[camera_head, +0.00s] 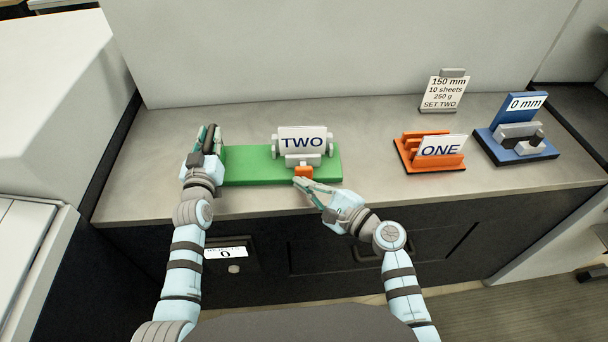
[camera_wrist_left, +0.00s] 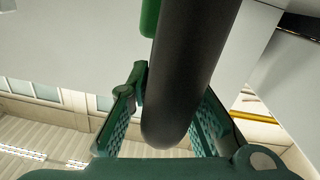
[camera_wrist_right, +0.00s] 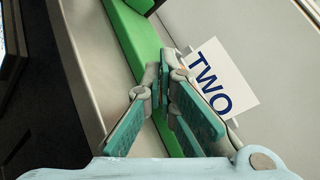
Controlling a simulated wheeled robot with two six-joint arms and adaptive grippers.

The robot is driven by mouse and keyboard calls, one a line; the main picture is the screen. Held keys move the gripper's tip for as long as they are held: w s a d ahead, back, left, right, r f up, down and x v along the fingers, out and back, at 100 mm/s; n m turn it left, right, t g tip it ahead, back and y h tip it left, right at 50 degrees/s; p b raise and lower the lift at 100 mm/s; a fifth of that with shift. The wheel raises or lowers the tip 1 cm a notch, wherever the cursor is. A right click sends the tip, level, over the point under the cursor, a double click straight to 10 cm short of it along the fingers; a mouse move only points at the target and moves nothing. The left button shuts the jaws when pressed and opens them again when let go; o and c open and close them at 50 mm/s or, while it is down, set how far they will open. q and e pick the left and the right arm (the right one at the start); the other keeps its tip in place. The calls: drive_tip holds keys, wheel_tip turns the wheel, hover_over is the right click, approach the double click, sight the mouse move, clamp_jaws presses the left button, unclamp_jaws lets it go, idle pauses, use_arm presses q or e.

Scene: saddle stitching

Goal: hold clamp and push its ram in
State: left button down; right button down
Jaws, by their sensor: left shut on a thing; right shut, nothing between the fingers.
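The clamp has a long green base (camera_head: 245,165) on the counter, with a grey mechanism and a white card reading TWO (camera_head: 302,139) on it. An orange ram (camera_head: 304,172) points towards the front edge. My left gripper (camera_head: 207,138) is shut on the clamp's dark handle at the left end of the base; the round bar of the handle (camera_wrist_left: 190,75) lies between the fingers in the left wrist view. My right gripper (camera_head: 300,182) is shut and empty, its tips close to the ram; I cannot tell whether they touch it.
An orange stand with a card reading ONE (camera_head: 440,147) is to the right. Beyond it is a blue device marked 0 mm (camera_head: 524,104). A sign (camera_head: 445,92) reading 150 mm, 10 sheets, 250 g, SET TWO stands behind. A lower panel shows 0 (camera_head: 226,253). The counter between clamp and orange stand is clear.

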sight(302, 173)
use_arm(q)
drive_tip(key=shift+f, duration=0.15)
use_arm(e)
drive_tip(key=shift+w, duration=1.65)
idle(1.5)
drive_tip(key=shift+s, duration=2.1)
use_arm(q)
drive_tip(key=shift+s, duration=0.1)
use_arm(e)
drive_tip(key=s, duration=0.5)
drive_tip(key=shift+a, duration=0.15)
